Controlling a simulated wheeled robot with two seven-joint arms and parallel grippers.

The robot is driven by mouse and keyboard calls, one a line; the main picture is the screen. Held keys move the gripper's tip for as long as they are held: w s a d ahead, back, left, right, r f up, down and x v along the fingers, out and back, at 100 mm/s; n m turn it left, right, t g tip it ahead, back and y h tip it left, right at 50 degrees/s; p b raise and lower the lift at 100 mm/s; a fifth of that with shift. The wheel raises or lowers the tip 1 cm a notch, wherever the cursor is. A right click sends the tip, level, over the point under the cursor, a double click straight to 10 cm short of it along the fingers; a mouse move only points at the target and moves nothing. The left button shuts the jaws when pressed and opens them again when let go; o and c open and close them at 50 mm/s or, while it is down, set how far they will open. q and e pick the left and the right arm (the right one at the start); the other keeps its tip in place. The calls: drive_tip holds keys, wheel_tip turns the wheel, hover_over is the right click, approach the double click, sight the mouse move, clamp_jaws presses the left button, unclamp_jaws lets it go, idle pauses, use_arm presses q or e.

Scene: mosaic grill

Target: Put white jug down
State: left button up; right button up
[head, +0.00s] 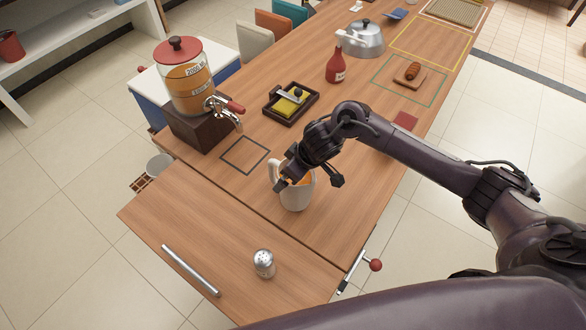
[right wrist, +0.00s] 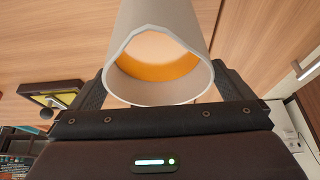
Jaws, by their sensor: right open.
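The white jug (head: 295,197) stands on the wooden counter, its handle on the left and orange liquid inside. It appears upright; its base seems to rest on the wood. My right gripper (head: 308,178) is at the jug's upper part, with one finger on each side. In the right wrist view the jug's open rim (right wrist: 152,103) lies between the two spread fingers of the right gripper (right wrist: 162,88). The gripper is open and whether a finger touches the jug cannot be told. My left gripper is not in view.
A black square outline (head: 245,138) lies left of the jug. Behind it is a drink dispenser (head: 188,85) with a tap. A tray with a yellow item (head: 269,117), a red bottle (head: 336,66) and a kettle (head: 363,42) stand farther back. A shaker (head: 264,264) and metal bar (head: 190,270) are in front.

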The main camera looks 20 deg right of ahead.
drive_tip(key=v, duration=1.2)
drive_tip(key=shift+r+p, duration=0.2)
drive_tip(key=shift+p, duration=0.15)
